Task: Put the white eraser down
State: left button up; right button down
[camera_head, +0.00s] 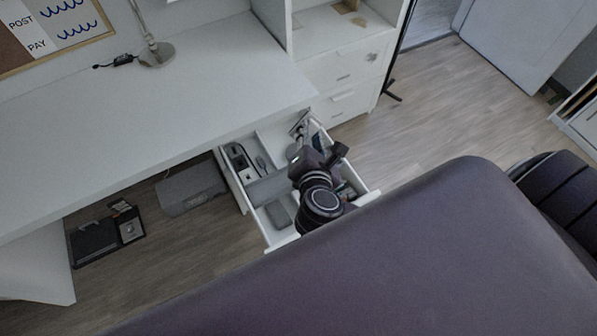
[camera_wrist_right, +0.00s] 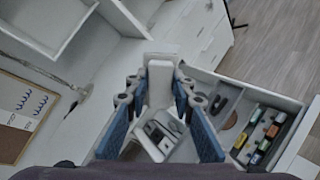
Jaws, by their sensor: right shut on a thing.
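In the wrist view the white eraser (camera_wrist_right: 160,83) shows as a pale block between the fingertips of my right gripper (camera_wrist_right: 157,92). The blue-padded fingers are shut on it from both sides. In the head view my right gripper (camera_head: 301,124) is above the far part of the open drawer (camera_head: 283,241), just off the desk's front corner. The eraser is too small and covered to make out clearly there. My left gripper is in neither view.
The white desk (camera_head: 150,95) has a clear top near the drawer, with a lamp (camera_head: 157,54) at the back. The drawer has compartments with a grey case (camera_head: 279,214) and, in the wrist view, several batteries (camera_wrist_right: 262,146). A white cabinet (camera_head: 345,75) stands behind.

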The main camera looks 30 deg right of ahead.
jog(key=w+f+m+g+h, duration=0.1)
jog(key=w+f+m+g, duration=0.1)
jog(key=w+f+g, duration=0.3)
jog(key=m+g+y+b, duration=0.2)
jog(key=g+y, duration=0.3)
jog(key=g, duration=0.2)
send_over(276, 186)
jog(key=f, duration=1)
jog(key=a+f, duration=0.1)
jog(key=f, duration=0.4)
jog(key=shift+p, duration=0.4)
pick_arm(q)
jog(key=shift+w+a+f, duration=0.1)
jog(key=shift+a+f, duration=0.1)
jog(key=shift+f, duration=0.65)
pick_arm(e)
jog(key=shift+f, duration=2.15)
jog(key=c, duration=1.7)
grip_release()
jog(key=shift+o, duration=0.2)
